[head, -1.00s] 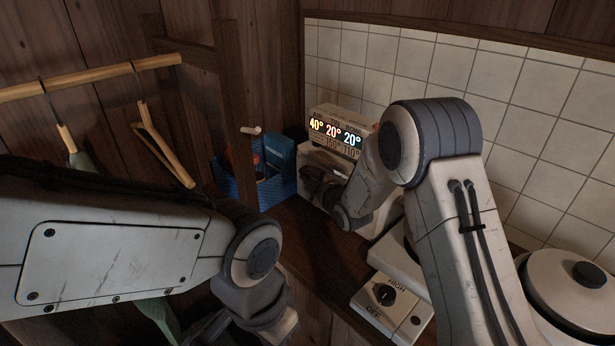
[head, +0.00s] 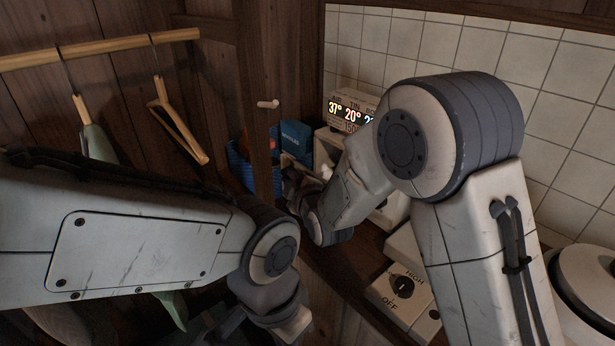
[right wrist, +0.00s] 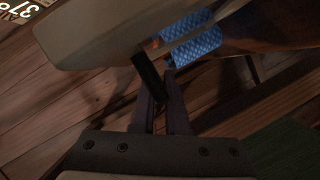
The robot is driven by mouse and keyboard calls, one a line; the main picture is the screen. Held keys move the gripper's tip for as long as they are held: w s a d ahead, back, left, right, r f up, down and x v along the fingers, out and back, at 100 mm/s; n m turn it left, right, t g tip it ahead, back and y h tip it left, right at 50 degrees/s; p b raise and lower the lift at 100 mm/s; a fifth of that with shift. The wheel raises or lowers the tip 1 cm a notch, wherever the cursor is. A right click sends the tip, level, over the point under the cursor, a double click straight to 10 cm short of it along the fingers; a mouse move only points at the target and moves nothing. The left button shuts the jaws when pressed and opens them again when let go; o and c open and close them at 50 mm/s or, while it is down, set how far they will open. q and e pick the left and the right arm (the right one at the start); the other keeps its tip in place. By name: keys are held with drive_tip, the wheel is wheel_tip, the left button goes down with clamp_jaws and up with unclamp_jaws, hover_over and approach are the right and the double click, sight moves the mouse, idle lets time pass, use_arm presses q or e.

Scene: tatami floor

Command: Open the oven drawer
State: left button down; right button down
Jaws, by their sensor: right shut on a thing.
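The oven (head: 326,146) is a small off-white unit against the tiled wall, with a lit display (head: 345,112) on top. My right forearm covers most of its front. My right gripper (head: 292,190) is at the oven's left-facing front, dark and partly hidden. In the right wrist view, the gripper (right wrist: 160,97) is shut on a short dark handle (right wrist: 148,72) at the edge of an off-white body (right wrist: 100,35). I cannot tell how far the drawer stands out. My left gripper, low in the head view (head: 235,325), is dark and cut off; its fingers are unclear.
A blue patterned basket (head: 240,170) and a blue box (head: 296,138) stand beside the oven, behind a wooden post (head: 258,70) with a peg. A white appliance with a HIGH/OFF knob (head: 402,287) is in front. Hangers (head: 178,120) hang at the left.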

drive_tip(key=shift+s+a, duration=0.15)
drive_tip(key=c, duration=1.2)
unclamp_jaws()
drive_tip(key=b+v, duration=0.1)
drive_tip(key=v, duration=0.9)
drive_tip(key=shift+s, duration=0.2)
